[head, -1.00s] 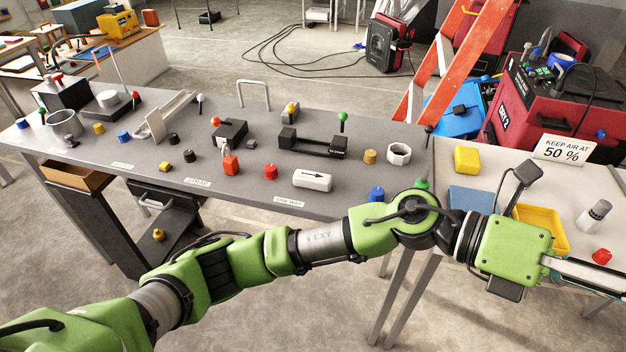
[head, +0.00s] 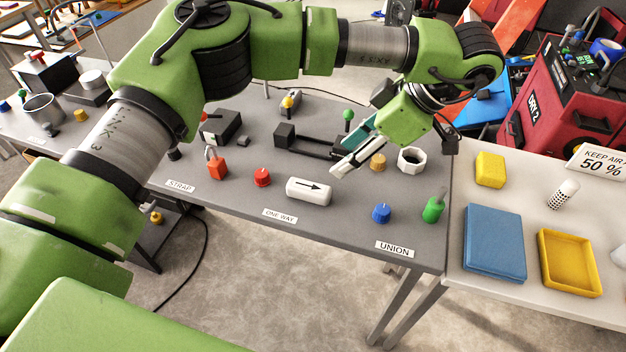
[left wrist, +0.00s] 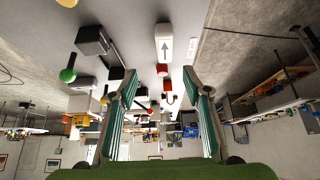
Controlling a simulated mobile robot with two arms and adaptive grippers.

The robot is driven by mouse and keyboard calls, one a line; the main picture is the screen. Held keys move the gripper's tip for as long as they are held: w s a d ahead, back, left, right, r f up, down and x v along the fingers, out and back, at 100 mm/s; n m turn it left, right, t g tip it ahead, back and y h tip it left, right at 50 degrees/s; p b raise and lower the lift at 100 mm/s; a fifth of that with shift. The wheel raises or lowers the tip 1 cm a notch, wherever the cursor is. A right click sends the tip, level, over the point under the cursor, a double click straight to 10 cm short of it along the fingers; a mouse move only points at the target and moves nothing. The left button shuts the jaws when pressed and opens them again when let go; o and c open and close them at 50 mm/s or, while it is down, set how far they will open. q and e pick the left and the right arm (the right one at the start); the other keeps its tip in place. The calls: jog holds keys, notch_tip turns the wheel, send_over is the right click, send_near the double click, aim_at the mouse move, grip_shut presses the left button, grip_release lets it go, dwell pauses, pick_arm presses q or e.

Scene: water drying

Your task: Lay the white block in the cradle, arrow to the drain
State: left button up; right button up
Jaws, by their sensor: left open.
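The white block (head: 309,191) lies flat on the grey bench behind the ONE WAY label, its black arrow pointing right. In the left wrist view the white block (left wrist: 163,50) is ahead, between the finger lines. A black fixture (head: 312,145) with rails, which looks like the cradle, stands behind the block and looks empty; my arm partly covers its right end. My left gripper (head: 346,160) is open and empty, above and right of the block, apart from it; its fingers also show in the left wrist view (left wrist: 158,74). I cannot make out a drain. My right gripper is not in view.
A red knob (head: 262,177) and red padlock (head: 216,166) stand left of the block. A green-topped lever (head: 348,115) rises behind the fixture.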

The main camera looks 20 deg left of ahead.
aim_at(309, 186)
pick_arm(q)
jog(key=x, duration=0.4)
jog(key=p+x, duration=0.1)
jog(key=x, duration=0.1)
jog(key=shift+s+a+f, duration=0.1)
jog(key=shift+s+f, duration=0.05)
jog(key=shift+s, duration=0.1)
jog(key=shift+a+f, duration=0.1)
jog(key=shift+f, duration=0.15)
jog(key=shift+s+a+f+p, duration=0.15)
jog(key=shift+a+f+p, duration=0.35)
jog(key=shift+f, duration=0.1)
jog(key=p+x, duration=0.1)
jog(key=x, duration=0.2)
jog(key=shift+a+f, duration=0.25)
jog(key=shift+f, duration=0.15)
jog(key=shift+c, duration=0.7)
jog(key=c, duration=1.1)
grip_shut()
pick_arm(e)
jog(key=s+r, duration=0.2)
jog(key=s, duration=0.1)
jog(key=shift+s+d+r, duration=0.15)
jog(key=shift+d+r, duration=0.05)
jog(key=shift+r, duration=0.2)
